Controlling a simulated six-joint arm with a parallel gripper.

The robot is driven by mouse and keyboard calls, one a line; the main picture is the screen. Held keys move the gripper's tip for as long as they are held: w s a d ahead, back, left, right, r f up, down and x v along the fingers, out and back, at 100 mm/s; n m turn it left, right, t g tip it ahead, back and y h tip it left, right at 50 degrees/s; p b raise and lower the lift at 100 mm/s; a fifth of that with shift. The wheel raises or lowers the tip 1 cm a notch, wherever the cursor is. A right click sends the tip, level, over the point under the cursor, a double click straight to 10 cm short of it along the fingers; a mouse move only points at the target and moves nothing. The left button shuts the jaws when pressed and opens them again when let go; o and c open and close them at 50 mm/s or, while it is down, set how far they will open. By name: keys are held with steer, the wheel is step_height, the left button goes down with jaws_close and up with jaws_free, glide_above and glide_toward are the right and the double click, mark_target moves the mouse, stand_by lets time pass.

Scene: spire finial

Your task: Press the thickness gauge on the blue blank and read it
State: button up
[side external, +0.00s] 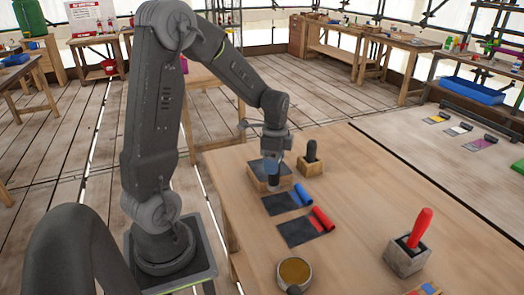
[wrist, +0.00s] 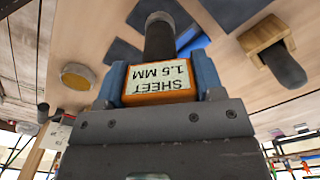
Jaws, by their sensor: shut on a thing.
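My gripper (wrist: 160,85) is shut on the thickness gauge (wrist: 160,82), an orange block with a dark cylindrical end. Its pale label reads "SHEET 1.5 MM", upside down in the wrist view. In the side view my gripper (side external: 273,160) points down, with the gauge's dark end (side external: 274,182) in front of a wooden block. The blue blank (side external: 285,201) is a dark sheet with a blue strip and blue roll, just nearer the camera than the gauge. Its blue roll (wrist: 193,46) is partly hidden behind the gauge in the wrist view. I cannot tell whether the gauge touches anything.
A similar red-marked blank (side external: 302,229) lies nearer the camera. The wooden block (side external: 262,184) has a dark top. Another block (side external: 311,169) holds a dark handle. A round amber dish (side external: 295,271) and a block with a red handle (side external: 408,256) stand nearer. The table's middle right is clear.

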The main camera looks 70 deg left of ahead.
steer(key=shift+w+d+f+m, duration=0.2)
steer(key=shift+d+f+m, duration=0.05)
steer(key=shift+f+m, duration=0.5)
steer(key=shift+w+d+f+m, duration=0.3)
steer(key=shift+f+m, duration=0.3)
steer(key=shift+f, duration=0.3)
steer(key=shift+w+d+f+m, duration=0.15)
steer(key=shift+d+f+m, duration=0.1)
steer(key=shift+f+m, duration=0.5)
steer(key=o, duration=1.2)
